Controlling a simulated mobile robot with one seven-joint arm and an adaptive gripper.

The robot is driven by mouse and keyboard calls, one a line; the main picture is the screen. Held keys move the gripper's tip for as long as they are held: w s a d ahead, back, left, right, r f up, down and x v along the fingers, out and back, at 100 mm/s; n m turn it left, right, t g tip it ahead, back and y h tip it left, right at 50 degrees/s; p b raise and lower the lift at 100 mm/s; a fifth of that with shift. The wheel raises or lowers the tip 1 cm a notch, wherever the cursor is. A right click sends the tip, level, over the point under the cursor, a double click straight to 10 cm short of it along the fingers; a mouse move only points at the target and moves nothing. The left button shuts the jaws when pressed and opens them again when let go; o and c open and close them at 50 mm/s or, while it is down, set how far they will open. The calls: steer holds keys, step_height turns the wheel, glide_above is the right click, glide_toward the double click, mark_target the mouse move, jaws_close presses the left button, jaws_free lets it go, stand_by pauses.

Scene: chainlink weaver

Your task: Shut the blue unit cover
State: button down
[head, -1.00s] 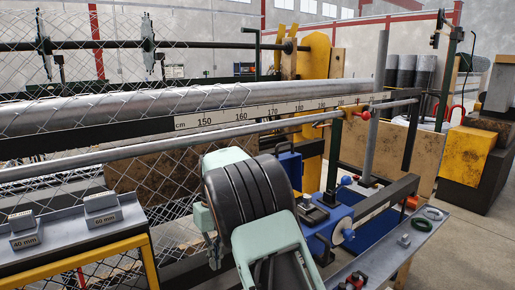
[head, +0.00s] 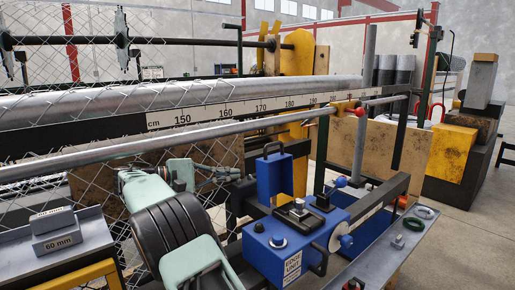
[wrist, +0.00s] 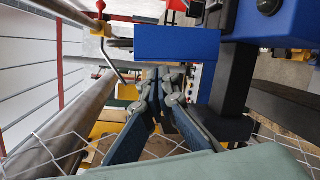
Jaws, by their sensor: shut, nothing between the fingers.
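The blue edge unit (head: 275,262) stands right of centre in the head view, with knobs and a label on its front. Its blue cover (head: 268,178) stands upright and open at the back, with a black handle on top. In the wrist view a blue panel that looks like the cover (wrist: 178,42) lies just beyond my fingertips, and the unit's blue body (wrist: 292,30) is at the upper right. My gripper (head: 236,172) is shut and empty, just left of the cover. It also shows in the wrist view (wrist: 166,82). I cannot tell whether it touches the cover.
A horizontal grey bar (head: 200,137) and a cm scale (head: 240,108) run behind my arm, with chain-link mesh (head: 100,190) at the left. A red-knobbed lever (head: 360,112) stands behind the unit. A grey shelf (head: 400,255) with small parts is at the right.

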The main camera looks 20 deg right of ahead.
step_height(320, 180, up, 6)
steer(key=m+h, duration=0.1)
steer(key=h, duration=0.1)
steer(key=w+d+p, duration=0.1)
steer(key=w+d, duration=0.1)
steer(key=d, duration=0.7)
steer(key=shift+w+d+r+p, duration=0.2)
steer(key=shift+p, duration=0.1)
steer(key=shift+s+d+m+b, duration=0.1)
steer(key=shift+m+b, duration=0.2)
